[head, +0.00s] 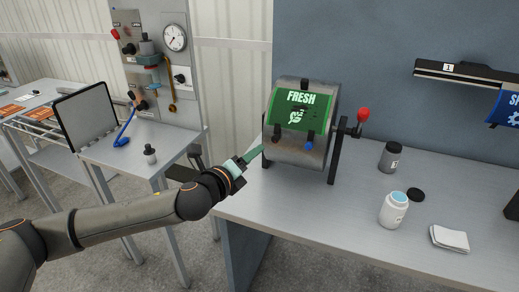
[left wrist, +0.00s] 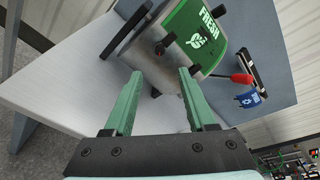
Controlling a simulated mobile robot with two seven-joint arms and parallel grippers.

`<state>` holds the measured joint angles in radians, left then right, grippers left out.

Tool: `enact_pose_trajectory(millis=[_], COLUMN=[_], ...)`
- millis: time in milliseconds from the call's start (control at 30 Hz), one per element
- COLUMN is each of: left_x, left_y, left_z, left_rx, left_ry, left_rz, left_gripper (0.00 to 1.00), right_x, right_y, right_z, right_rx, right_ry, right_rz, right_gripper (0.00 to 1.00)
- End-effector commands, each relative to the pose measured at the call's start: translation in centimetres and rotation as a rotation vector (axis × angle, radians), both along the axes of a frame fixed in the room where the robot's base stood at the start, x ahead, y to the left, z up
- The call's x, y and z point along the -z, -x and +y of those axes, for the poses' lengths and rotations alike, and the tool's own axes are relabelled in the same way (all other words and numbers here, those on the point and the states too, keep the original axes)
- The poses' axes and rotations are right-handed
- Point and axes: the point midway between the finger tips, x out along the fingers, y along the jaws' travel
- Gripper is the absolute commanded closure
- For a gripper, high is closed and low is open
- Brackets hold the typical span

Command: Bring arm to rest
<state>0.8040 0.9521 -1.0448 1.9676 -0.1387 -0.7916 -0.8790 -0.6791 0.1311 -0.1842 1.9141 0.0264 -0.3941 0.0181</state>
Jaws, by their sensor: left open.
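My left arm reaches in from the left in the head view. My left gripper (head: 250,157) is beside the lower left of a metal drum machine with a green "FRESH" sheet (head: 298,109) on its curved face. In the left wrist view the two green fingers of the left gripper (left wrist: 157,95) are apart, with nothing between them. The drum machine (left wrist: 160,72) shows just beyond the fingertips there; whether they touch it cannot be told. My right gripper is not in view.
The bench (head: 300,210) carries the machine, a dark jar (head: 390,157), a white jar (head: 393,211), a black lid (head: 415,195) and a white pad (head: 449,239). A red-knobbed crank (head: 362,116) sticks out right of the drum. A side table (head: 140,150) stands left.

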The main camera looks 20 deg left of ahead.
Motion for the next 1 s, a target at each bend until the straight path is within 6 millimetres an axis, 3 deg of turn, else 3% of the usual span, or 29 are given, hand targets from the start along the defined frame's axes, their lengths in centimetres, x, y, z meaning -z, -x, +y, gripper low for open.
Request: enact_pose_trajectory(millis=[167, 267, 367, 500, 633, 800, 1000], left_x=[0.3, 2.0, 5.0, 10.1, 14.5, 19.8, 26.2], left_y=[0.1, 0.6, 1.8, 4.6, 7.6, 12.0, 18.4], left_z=[-0.2, -1.5, -3.7, -7.1, -9.3, -10.6, -9.8], left_rx=[0.003, 0.017, 0.033, 0.026, -0.029, -0.170, -0.441], left_ry=[0.012, 0.079, 0.221, 0.506, 0.778, 1.131, 1.520], left_rz=[0.007, 0.043, 0.117, 0.258, 0.388, 0.537, 0.662], left_gripper=[0.44, 0.44, 0.44, 0.44, 0.44, 0.44, 0.44], right_x=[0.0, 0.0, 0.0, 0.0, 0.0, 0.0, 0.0], right_y=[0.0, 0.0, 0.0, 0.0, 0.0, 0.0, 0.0], right_z=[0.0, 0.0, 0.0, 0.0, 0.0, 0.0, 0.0], right_rx=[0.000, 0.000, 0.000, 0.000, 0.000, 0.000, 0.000], right_ry=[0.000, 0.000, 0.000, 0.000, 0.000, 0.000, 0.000], right_rz=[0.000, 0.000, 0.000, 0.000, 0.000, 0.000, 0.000], right_gripper=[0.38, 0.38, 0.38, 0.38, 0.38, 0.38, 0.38])
